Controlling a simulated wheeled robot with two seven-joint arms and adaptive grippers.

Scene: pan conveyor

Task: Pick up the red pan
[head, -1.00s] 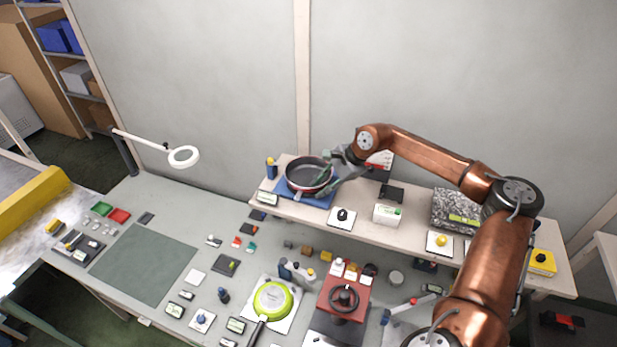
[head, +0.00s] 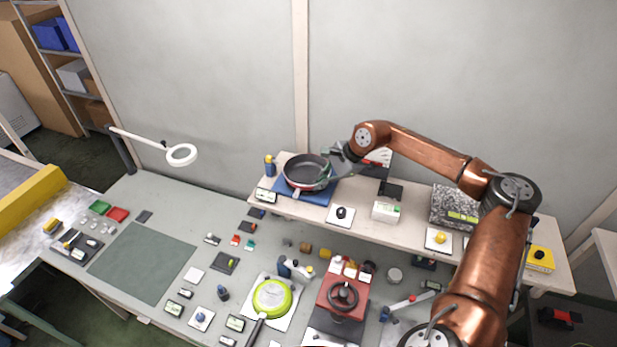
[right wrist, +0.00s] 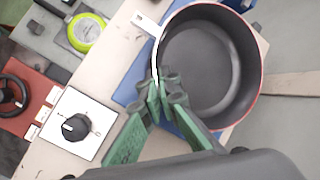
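The red pan (head: 303,176) has a dark grey inside and a thin red outer edge. It sits on a blue mat (head: 318,197) at the left part of the raised shelf, its short pale handle toward the front. My right gripper (head: 332,169) is at the pan's right side. In the right wrist view, the green fingers of the right gripper (right wrist: 165,92) are drawn together at the rim of the pan (right wrist: 205,65), with the pan wall between them. I cannot see the pan lifted off the mat. My left gripper is not in view.
On the shelf (head: 410,222), a white plate with a black knob (head: 341,214) and a white box (head: 385,211) stand right of the pan. A blue-yellow bottle (head: 269,166) is at its left.

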